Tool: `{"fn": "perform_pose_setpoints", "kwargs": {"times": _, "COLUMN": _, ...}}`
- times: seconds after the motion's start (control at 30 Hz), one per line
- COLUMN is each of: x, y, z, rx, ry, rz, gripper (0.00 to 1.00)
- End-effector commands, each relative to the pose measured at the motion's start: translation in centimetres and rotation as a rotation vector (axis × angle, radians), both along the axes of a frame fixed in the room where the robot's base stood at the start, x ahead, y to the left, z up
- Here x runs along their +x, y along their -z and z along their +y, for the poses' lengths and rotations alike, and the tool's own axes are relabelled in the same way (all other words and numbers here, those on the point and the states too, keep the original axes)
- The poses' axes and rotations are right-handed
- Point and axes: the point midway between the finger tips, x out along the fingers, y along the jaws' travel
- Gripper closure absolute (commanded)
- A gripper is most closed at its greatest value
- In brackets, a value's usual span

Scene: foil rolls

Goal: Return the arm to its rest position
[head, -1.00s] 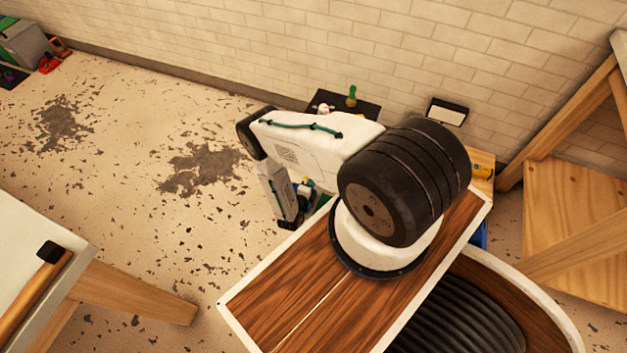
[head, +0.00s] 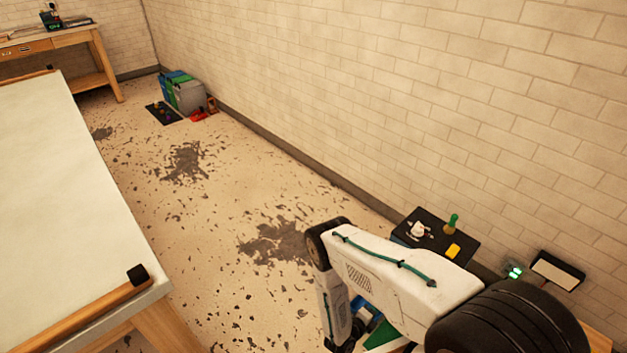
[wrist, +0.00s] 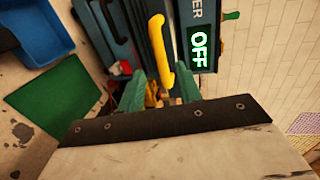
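My gripper (wrist: 160,92) shows in the wrist view as two green fingers set apart, with a visible gap between them and nothing clearly held. A dark teal machine with a yellow handle (wrist: 157,50) lies beyond the fingers, and its display (wrist: 199,46) reads OFF. I cannot tell how far the fingers are from it. In the head view my white arm is folded at the lower right, its forearm pointing down. My gripper cannot be made out there. No foil roll can be made out.
A blue bin (wrist: 35,45) and a green panel (wrist: 58,105) are left of the fingers in the wrist view.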

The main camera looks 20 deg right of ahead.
Motion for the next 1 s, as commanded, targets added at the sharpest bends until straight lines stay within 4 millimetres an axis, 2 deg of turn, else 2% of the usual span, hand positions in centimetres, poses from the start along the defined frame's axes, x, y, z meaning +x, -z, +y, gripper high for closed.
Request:
{"fn": "perform_pose_setpoints", "kwargs": {"times": 0.17, "x": 0.0, "y": 0.1, "z": 0.0, "rx": 0.019, "ry": 0.01, "rz": -0.039, "gripper": 0.65}}
{"fn": "perform_pose_setpoints", "kwargs": {"times": 0.23, "x": -0.7, "y": 0.0, "z": -0.2, "rx": 0.039, "ry": 0.052, "rz": -0.089, "gripper": 0.65}}
{"fn": "perform_pose_setpoints", "kwargs": {"times": 0.37, "x": -5.1, "y": -0.9, "z": -1.3, "rx": 0.044, "ry": 0.206, "rz": -0.173, "gripper": 0.65}}
{"fn": "perform_pose_setpoints", "kwargs": {"times": 0.4, "x": -5.7, "y": -2.1, "z": -1.6, "rx": 0.04, "ry": 0.271, "rz": -0.221, "gripper": 0.65}}
{"fn": "perform_pose_setpoints", "kwargs": {"times": 0.47, "x": -5.7, "y": -4.1, "z": -1.7, "rx": 0.037, "ry": 0.351, "rz": -0.296, "gripper": 0.65}}
{"fn": "perform_pose_setpoints", "kwargs": {"times": 0.67, "x": -4.3, "y": -10.4, "z": -1.4, "rx": 0.018, "ry": 0.554, "rz": -0.511, "gripper": 0.65}}
{"fn": "perform_pose_setpoints", "kwargs": {"times": 0.77, "x": -3.1, "y": -14.3, "z": -0.9, "rx": 0.008, "ry": 0.659, "rz": -0.638, "gripper": 0.65}}
{"fn": "perform_pose_setpoints", "kwargs": {"times": 1.0, "x": -0.5, "y": -25.5, "z": 0.9, "rx": -0.018, "ry": 0.938, "rz": -0.982, "gripper": 0.65}}
